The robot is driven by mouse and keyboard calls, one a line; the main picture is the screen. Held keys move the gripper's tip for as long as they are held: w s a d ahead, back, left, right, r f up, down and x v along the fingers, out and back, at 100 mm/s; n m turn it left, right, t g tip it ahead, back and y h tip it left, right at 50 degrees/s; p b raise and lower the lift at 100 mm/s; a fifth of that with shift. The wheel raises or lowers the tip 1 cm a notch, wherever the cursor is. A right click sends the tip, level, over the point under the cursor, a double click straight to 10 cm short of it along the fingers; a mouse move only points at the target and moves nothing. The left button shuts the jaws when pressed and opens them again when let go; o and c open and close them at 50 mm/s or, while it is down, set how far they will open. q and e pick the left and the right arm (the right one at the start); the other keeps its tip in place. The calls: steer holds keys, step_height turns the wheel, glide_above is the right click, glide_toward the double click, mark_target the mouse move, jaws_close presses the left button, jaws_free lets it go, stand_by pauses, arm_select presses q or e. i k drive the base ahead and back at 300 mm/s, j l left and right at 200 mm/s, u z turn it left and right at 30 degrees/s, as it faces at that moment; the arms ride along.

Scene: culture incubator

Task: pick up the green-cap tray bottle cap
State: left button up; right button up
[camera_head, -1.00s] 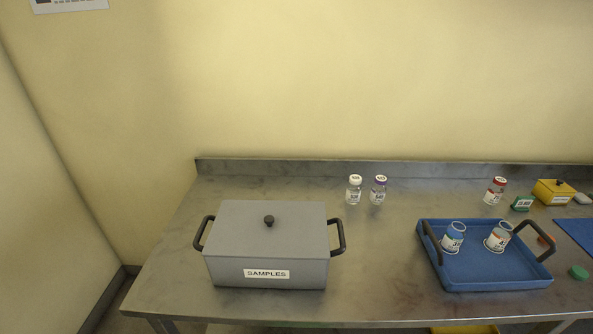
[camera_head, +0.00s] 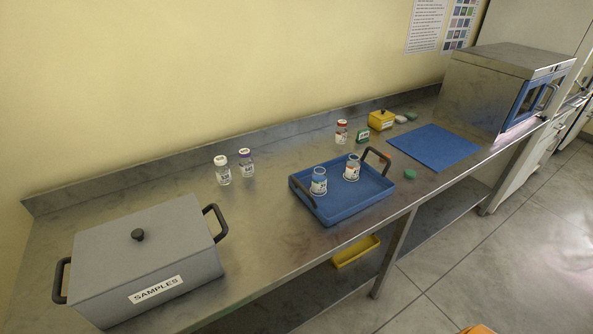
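A small round green cap (camera_head: 410,174) lies on the steel table, just right of the blue tray (camera_head: 345,213) and apart from it. The blue tray has two dark handles and holds two open bottles without caps. One is a bottle with a blue label (camera_head: 319,181), the other a bottle with a reddish label (camera_head: 352,167). Neither of my grippers is in view.
A grey SAMPLES box (camera_head: 145,255) stands at the left. A blue mat (camera_head: 434,147) and a steel incubator (camera_head: 495,85) are at the right.

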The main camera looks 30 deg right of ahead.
mark_target(410, 173)
steer(key=z, duration=1.9)
